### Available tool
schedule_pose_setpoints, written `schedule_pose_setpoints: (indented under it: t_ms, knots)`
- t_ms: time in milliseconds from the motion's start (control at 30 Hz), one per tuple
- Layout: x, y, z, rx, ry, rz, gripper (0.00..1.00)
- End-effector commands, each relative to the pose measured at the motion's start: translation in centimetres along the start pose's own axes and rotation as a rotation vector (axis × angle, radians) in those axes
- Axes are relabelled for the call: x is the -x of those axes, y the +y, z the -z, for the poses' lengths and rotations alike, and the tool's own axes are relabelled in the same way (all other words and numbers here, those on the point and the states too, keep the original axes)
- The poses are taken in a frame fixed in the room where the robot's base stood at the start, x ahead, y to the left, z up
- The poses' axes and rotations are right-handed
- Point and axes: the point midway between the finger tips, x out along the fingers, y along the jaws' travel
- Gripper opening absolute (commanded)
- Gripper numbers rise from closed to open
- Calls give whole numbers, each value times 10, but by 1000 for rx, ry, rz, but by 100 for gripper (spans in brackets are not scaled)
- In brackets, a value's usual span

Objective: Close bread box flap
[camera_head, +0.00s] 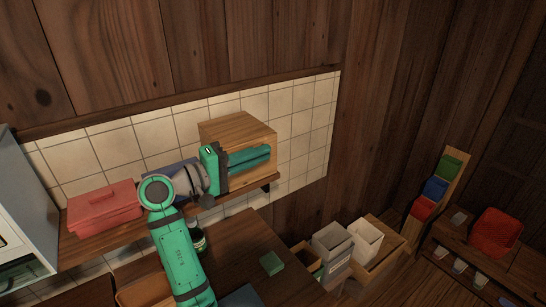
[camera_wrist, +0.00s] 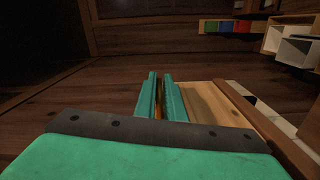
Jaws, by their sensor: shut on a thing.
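The bread box (camera_head: 238,129) is a light wooden box on the wall shelf, in front of the tiles. Its wooden surface also shows in the wrist view (camera_wrist: 208,103), right of my fingers. My gripper (camera_head: 268,154) lies across the front of the box, with its teal fingers pointing right. In the wrist view my gripper (camera_wrist: 160,78) has its fingers close together around a thin yellow-brown strip, which appears to be part of the flap. My gripper and its fingers hide most of the box front, so the flap's angle cannot be told.
A red container (camera_head: 104,207) sits on the shelf (camera_head: 128,232) at left. A dark bottle (camera_head: 198,241) stands below the shelf, behind my arm. A green block (camera_head: 272,263) lies on the wooden counter (camera_head: 238,242). White bins (camera_head: 333,242) stand at right.

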Motion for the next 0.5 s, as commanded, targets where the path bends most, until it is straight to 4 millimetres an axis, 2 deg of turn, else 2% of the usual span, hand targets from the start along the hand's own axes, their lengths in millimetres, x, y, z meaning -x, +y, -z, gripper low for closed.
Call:
schedule_pose_setpoints:
  t_ms: [33, 433, 500]
  knots:
    - [1, 5, 2, -5, 5, -8, 0]
    - [3, 5, 5, -1, 12, -7, 0]
    - [3, 5, 5, -1, 12, -6, 21]
